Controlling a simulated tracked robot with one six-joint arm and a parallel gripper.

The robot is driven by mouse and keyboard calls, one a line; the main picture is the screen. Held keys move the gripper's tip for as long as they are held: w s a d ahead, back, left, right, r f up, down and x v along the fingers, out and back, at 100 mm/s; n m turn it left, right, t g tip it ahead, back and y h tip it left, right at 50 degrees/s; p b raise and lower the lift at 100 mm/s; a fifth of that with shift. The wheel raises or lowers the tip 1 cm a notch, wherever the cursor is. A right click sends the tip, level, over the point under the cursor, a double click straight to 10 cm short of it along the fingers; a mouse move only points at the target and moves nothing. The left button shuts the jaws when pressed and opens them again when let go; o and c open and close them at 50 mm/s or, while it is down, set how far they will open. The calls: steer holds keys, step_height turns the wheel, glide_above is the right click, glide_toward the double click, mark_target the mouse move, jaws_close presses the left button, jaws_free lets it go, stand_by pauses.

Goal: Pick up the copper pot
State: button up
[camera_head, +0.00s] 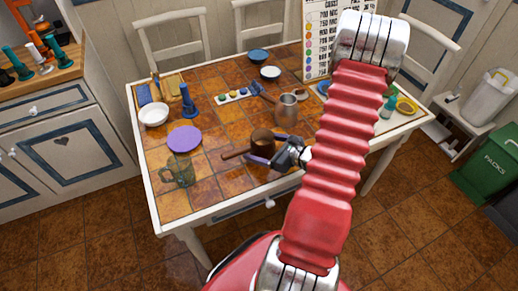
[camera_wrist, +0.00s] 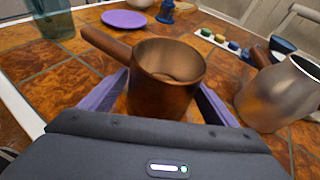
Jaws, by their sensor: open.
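The copper pot (camera_head: 262,140) stands upright on the tiled table, with its long wooden handle (camera_head: 236,154) pointing left. In the wrist view the pot (camera_wrist: 166,85) is in the centre, and its handle runs up to the left. My gripper (camera_head: 262,153) reaches in from the right, low at table height. Its purple fingers (camera_wrist: 165,105) are apart, one on each side of the pot. I cannot tell whether either finger touches it. The pot's lower front is hidden by the gripper body in the wrist view.
A metal pitcher (camera_head: 286,110) stands close behind the pot, to its right in the wrist view (camera_wrist: 282,95). A glass mug (camera_head: 180,171) and a purple plate (camera_head: 184,139) are to the left. A white bowl (camera_head: 153,115) and a blue tamper-like object (camera_head: 187,102) lie farther back.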

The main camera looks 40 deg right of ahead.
steer(key=shift+c, duration=0.4)
steer(key=c, duration=1.3)
steer(key=shift+r, duration=0.3)
steer(key=shift+r, duration=4.65)
steer(key=shift+r, duration=0.1)
